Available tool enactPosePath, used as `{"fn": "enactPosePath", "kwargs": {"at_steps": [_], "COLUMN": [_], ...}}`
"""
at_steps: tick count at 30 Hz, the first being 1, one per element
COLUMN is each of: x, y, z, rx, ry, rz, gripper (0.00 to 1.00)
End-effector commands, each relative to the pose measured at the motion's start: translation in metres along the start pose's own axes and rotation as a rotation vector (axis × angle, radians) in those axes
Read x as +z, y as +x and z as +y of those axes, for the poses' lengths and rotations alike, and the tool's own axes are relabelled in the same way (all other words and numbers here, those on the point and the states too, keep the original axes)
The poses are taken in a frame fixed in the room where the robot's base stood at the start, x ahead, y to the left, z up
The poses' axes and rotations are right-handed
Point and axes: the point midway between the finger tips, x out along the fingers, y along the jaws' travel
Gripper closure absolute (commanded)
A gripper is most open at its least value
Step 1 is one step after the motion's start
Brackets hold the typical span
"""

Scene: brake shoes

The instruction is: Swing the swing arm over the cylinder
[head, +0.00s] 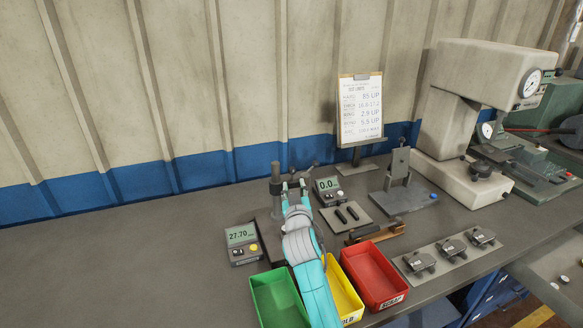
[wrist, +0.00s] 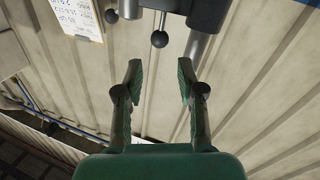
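My gripper (head: 293,185) is in front of a dark post fixture (head: 276,178) on the bench in the head view. In the wrist view the gripper (wrist: 160,72) is open, with nothing between its fingers. A dark ball knob on a rod (wrist: 159,39) shows just beyond the fingertips, between them and apart from them. A dark arm (wrist: 172,5) crosses the top edge; it looks like the swing arm. A grey round bar (wrist: 196,46) shows beside the right finger. My arm hides much of the fixture in the head view, and I cannot make out the cylinder.
Green (head: 259,304), yellow (head: 350,309) and red (head: 377,284) bins stand at the bench front. A readout (head: 242,236) is left of the fixture, another (head: 328,187) right. A clipboard stand (head: 360,115) and a press (head: 470,110) stand further right. The left bench is clear.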

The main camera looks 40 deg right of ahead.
Motion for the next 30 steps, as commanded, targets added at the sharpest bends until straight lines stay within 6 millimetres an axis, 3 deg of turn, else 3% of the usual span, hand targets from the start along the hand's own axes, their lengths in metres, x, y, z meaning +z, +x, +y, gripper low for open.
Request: {"fn": "enactPosePath", "kwargs": {"at_steps": [15,21,30], "x": [-0.001,0.000,-0.001], "y": [0.083,0.098,0.100], "z": [0.000,0.001,0.000], "rx": [0.000,0.000,0.000], "ry": [0.001,0.000,0.000], "rz": [0.000,0.000,0.001], "gripper": [0.62,0.62,0.62]}}
